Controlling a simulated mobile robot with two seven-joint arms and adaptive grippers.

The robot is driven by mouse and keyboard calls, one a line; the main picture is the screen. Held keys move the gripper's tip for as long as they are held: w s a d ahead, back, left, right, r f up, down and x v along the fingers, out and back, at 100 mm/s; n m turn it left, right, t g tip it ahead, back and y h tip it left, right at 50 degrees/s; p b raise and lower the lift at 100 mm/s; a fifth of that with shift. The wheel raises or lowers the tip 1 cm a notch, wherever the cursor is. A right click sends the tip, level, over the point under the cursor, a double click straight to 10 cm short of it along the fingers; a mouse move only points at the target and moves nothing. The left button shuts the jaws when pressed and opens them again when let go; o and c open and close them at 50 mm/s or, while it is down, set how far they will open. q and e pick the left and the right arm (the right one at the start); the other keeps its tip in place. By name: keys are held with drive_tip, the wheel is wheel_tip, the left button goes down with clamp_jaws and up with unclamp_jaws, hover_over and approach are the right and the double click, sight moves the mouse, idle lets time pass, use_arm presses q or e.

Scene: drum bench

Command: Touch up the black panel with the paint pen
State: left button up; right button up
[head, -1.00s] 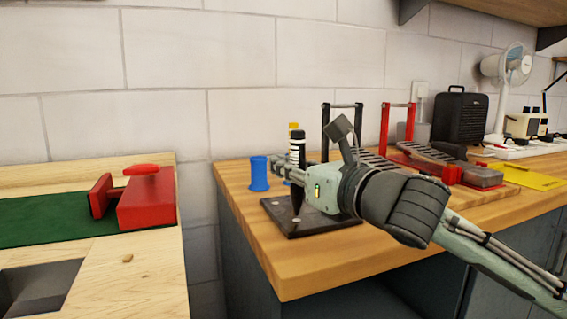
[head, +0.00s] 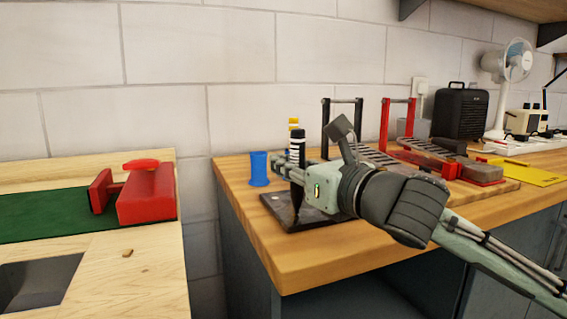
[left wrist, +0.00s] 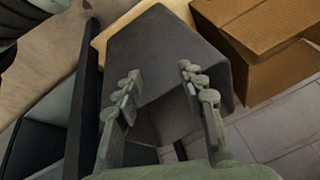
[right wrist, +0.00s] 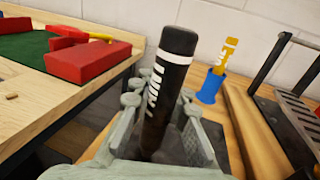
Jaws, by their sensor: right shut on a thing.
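The paint pen (head: 297,148) is a thick black marker with white bands and lettering. It stands upright over the black panel (head: 318,222), a dark square plate lying flat on the wooden bench. My right gripper (head: 297,172) is shut on the pen. The pen's dark lower end is close to the panel; I cannot tell whether it touches. In the right wrist view the pen (right wrist: 169,85) rises between the fingers, and its lower end is hidden. My left gripper (left wrist: 160,88) is open and empty in the left wrist view, pointing down past a dark grey box-like thing (left wrist: 160,50).
Black (head: 326,125) and red (head: 384,125) racks stand behind. A separate bench at left holds a red vise-like block (head: 146,196).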

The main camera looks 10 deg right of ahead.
idle(0.5)
wheel_tip(320, 180, up, 5)
drive_tip(key=p, duration=0.5)
drive_tip(key=shift+p, duration=0.4)
